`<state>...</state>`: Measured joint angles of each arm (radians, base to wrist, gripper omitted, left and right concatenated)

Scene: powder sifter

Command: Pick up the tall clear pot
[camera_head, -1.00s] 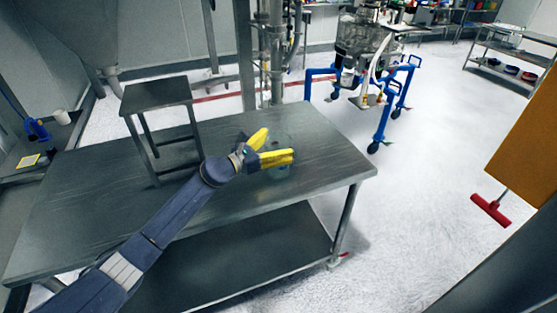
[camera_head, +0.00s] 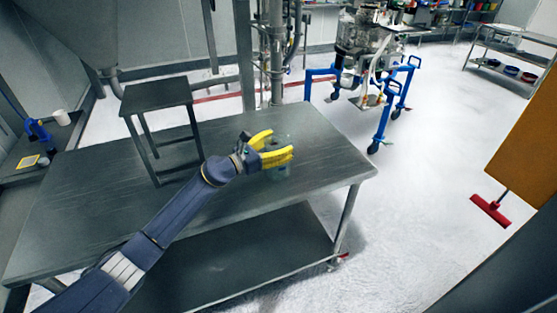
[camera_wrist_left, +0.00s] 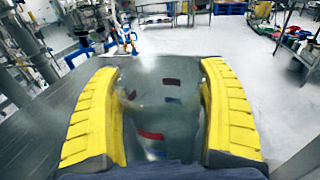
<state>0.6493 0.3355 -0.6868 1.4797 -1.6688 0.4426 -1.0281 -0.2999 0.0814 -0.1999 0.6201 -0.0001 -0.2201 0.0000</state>
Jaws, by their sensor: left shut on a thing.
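The tall clear pot (camera_head: 281,172) stands upright on the metal table (camera_head: 325,165), near its right end. It is see-through and hard to make out in the head view. My left gripper (camera_head: 277,147) has its yellow fingers around the pot's sides and is shut on it. In the left wrist view the pot (camera_wrist_left: 160,100) fills the space between the two yellow fingers (camera_wrist_left: 160,115), with red and dark blue patches showing on or through it. I cannot tell whether its base touches the table. My right gripper is not in view.
A small metal stool-like stand (camera_head: 157,95) is on the table left of the gripper. A blue-framed wheeled machine (camera_head: 365,75) is on the floor beyond. An orange panel (camera_head: 530,140) and a red squeegee (camera_head: 491,210) are at right. The table's front left is clear.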

